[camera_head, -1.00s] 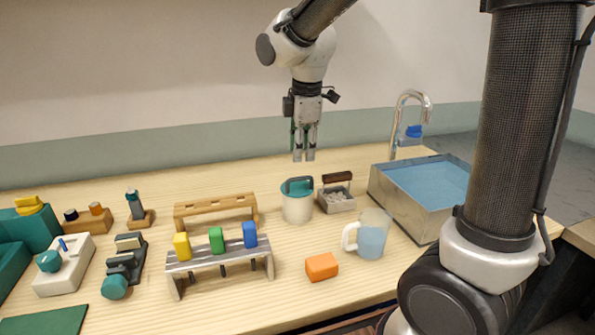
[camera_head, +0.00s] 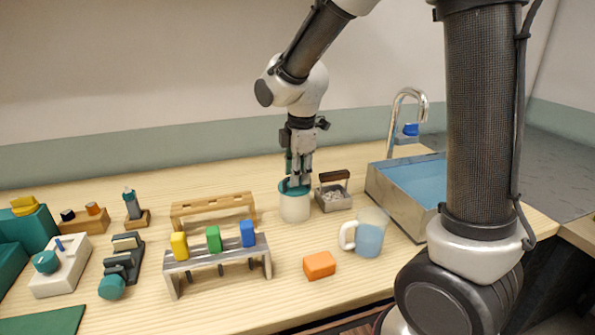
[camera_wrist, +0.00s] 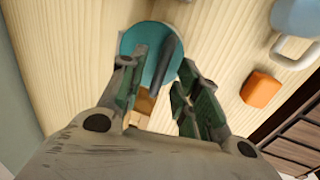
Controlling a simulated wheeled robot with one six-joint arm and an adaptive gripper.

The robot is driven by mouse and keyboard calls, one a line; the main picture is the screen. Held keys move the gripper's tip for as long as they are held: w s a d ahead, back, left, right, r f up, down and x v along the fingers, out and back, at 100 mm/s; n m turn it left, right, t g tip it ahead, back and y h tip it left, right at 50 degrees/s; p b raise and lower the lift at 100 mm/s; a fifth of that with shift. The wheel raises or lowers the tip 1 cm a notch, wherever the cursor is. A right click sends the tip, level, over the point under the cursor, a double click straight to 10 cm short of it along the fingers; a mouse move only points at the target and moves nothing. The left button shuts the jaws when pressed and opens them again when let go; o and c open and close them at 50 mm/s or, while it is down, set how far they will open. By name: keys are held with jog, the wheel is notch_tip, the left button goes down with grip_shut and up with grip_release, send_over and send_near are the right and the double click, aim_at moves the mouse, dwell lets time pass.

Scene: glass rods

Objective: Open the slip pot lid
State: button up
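The slip pot (camera_head: 295,209) is a white cylinder standing on the wooden bench. Its teal lid (camera_head: 284,188) is on top, and in the wrist view the round lid (camera_wrist: 137,40) carries a dark bar handle (camera_wrist: 168,62). My gripper (camera_head: 298,180) points down right over the lid and hides part of it. In the wrist view my gripper (camera_wrist: 157,72) has its two green-padded fingers apart, with the handle showing between the fingertips, closer to the right one. I cannot tell whether the fingers touch the lid.
A caddy with a dark handle (camera_head: 334,198) stands close to the pot's right. A mug of blue liquid (camera_head: 369,239), an orange block (camera_head: 319,265) and a sink (camera_head: 400,205) are farther right. A wooden rack (camera_head: 185,209) and a stand with coloured blocks (camera_head: 222,263) are at left.

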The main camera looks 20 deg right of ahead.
grip_shut()
